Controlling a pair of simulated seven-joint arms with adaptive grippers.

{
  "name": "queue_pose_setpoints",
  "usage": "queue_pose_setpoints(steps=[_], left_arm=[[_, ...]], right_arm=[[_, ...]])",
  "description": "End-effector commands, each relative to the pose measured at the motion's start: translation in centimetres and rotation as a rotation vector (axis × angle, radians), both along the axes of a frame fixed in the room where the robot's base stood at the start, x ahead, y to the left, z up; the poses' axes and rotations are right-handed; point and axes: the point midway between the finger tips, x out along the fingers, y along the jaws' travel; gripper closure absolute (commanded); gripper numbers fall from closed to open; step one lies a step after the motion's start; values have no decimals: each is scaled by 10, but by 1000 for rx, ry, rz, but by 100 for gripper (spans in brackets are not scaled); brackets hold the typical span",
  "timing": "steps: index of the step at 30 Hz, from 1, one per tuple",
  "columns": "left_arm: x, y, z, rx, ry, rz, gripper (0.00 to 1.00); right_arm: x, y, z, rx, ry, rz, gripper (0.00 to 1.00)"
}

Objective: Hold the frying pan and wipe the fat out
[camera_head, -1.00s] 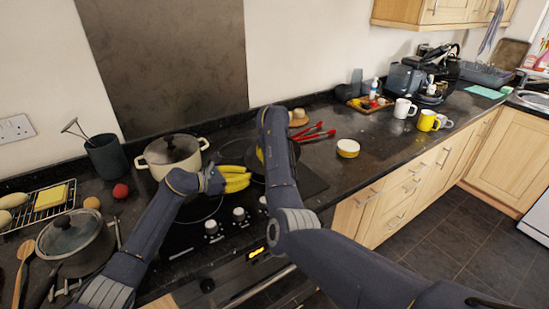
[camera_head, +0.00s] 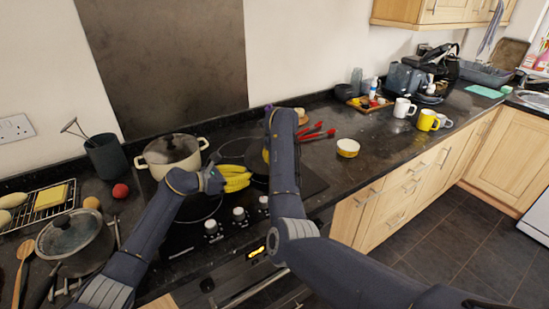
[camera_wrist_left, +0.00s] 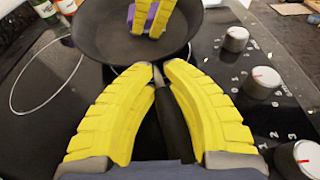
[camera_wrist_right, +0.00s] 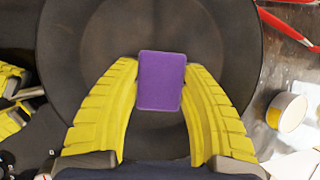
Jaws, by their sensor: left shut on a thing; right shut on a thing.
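The dark frying pan (camera_wrist_left: 105,35) sits on the black hob, and its round inside fills much of the right wrist view (camera_wrist_right: 105,35). My left gripper (camera_head: 236,177), with yellow fingers, is shut on the pan's dark handle (camera_wrist_left: 172,122). My right gripper (camera_wrist_right: 162,75) is shut on a purple sponge (camera_wrist_right: 161,82) over the inside of the pan. The sponge also shows between the right fingers at the top of the left wrist view (camera_wrist_left: 143,17). In the head view my right arm hides most of the pan and the sponge. I cannot clearly make out any fat.
A cream pot (camera_head: 170,153) stands behind my left forearm. A lidded grey pan (camera_head: 72,238) is at the lower left. Red-handled tongs (camera_head: 318,133) and a yellow-sided round tub (camera_head: 347,148) lie to the right. The worktop is clear in front of the mugs (camera_head: 404,107).

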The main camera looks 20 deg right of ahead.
Motion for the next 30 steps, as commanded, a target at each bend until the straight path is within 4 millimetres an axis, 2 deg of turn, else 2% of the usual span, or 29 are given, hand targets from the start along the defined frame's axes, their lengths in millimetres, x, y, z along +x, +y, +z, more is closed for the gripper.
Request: queue_pose_setpoints(steps=[7, 21, 30], left_arm=[[1, 0, 2, -1, -2, 2, 100], [0, -1, 1, -2, -1, -1, 100], [0, -1, 1, -2, -1, -2, 100]], right_arm=[[-3, 5, -3, 2, 1, 3, 72], [21, 24, -4, 1, 2, 2, 72], [25, 26, -6, 0, 0, 1, 72]])
